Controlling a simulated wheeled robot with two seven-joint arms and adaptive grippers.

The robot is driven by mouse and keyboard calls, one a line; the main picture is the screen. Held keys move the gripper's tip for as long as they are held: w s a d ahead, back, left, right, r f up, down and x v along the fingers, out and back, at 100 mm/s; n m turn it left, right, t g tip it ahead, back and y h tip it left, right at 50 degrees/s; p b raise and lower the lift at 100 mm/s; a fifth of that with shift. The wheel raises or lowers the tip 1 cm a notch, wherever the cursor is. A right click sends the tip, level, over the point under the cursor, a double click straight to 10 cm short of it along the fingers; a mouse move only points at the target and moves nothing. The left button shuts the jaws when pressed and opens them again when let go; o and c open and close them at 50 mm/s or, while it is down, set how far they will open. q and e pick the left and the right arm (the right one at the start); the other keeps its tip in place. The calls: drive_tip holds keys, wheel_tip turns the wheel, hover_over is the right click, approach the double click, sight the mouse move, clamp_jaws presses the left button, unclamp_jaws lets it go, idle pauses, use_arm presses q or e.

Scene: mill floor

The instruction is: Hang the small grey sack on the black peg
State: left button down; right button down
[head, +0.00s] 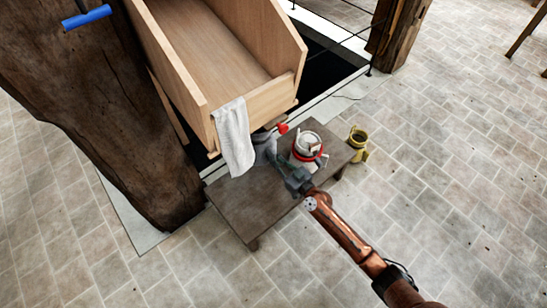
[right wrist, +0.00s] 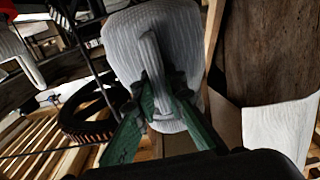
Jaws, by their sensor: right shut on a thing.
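The small grey sack (head: 264,149) is in front of the wooden chute's lower end, above the bench, partly hidden by my gripper. In the right wrist view the pale grey sack (right wrist: 190,40) fills the upper middle, with a raised strip or loop toward the camera. My right gripper (head: 288,172) is shut on the sack; in the right wrist view its green fingers (right wrist: 161,95) close on that strip. I cannot make out a black peg for certain. A blue peg (head: 88,17) sticks out of the thick post at upper left. My left gripper is not in view.
A white cloth (head: 233,135) hangs over the wooden chute's (head: 262,102) edge, left of the sack. A thick wooden post (head: 110,110) stands left. Floor at right is clear.

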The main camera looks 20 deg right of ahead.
drive_tip(key=c, duration=1.9)
unclamp_jaws()
drive_tip(key=v, duration=1.2)
